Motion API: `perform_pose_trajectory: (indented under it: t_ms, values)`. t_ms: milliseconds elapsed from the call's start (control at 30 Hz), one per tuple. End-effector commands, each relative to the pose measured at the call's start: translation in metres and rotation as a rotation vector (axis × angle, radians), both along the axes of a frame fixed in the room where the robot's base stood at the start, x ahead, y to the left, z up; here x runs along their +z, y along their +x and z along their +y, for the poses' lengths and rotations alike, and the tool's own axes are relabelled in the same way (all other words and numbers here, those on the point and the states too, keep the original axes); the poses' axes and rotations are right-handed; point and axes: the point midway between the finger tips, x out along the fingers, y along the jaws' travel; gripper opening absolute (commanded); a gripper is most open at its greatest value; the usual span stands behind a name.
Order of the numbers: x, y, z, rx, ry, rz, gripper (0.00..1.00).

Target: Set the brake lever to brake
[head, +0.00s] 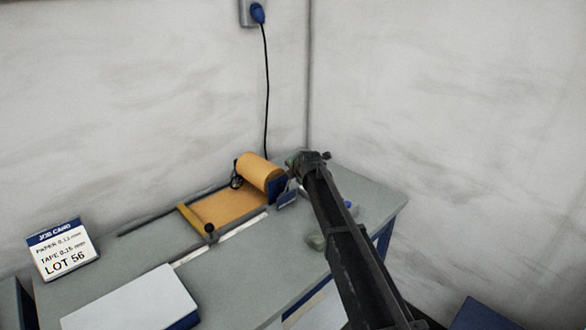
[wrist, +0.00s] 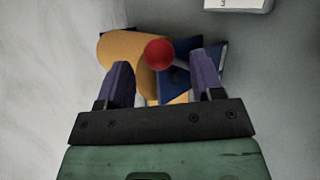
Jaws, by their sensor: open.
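A red ball knob (wrist: 159,54), seemingly the end of the brake lever, shows in the wrist view in front of the copper roll (wrist: 125,50) and dark blue plates (wrist: 215,60). My gripper (wrist: 160,61) is open, one purple finger on each side of the knob in the picture. I cannot tell whether the knob is between the fingertips or beyond them. No contact shows. In the head view my gripper (head: 303,158) is at the right end of the copper roll (head: 260,172). The knob is hidden there, and the lever's marks cannot be read.
Copper sheet (head: 232,204) runs from the roll across the grey bench (head: 235,275). A black-knobbed handle (head: 210,229) stands at its front edge. A white-topped box (head: 135,300) and a job card (head: 62,248) are to the left. Walls stand close behind and right.

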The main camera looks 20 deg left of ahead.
Motion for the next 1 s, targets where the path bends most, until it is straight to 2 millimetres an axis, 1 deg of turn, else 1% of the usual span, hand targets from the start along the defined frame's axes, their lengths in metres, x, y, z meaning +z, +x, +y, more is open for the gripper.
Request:
perform_pose_trajectory:
  t_ms: [33, 133, 233, 333, 633, 700, 767, 833, 867, 900, 967, 1000]
  values:
    - [0.018, -0.012, -0.007, 0.0, 0.0, 0.0, 0.61]
    - [0.035, -0.03, -0.018, -0.001, 0.001, 0.0, 0.61]
    - [0.045, -0.042, -0.025, 0.0, 0.001, 0.001, 0.61]
    - [0.047, -0.048, -0.029, 0.001, 0.0, 0.001, 0.61]
    - [0.044, -0.047, -0.028, -0.012, 0.014, 0.009, 0.61]
    - [0.042, -0.049, -0.029, -0.067, 0.066, 0.061, 0.61]
    - [0.036, -0.055, -0.031, -0.161, 0.141, 0.159, 0.61]
    - [0.025, -0.08, -0.042, -0.335, 0.247, 0.332, 0.61]
    - [0.02, -0.098, -0.051, -0.433, 0.293, 0.419, 0.61]
    - [0.012, -0.125, -0.071, -0.589, 0.353, 0.534, 0.61]
    - [0.001, -0.167, -0.114, -0.864, 0.44, 0.692, 0.61]
    - [-0.004, -0.195, -0.145, -1.054, 0.49, 0.772, 0.61]
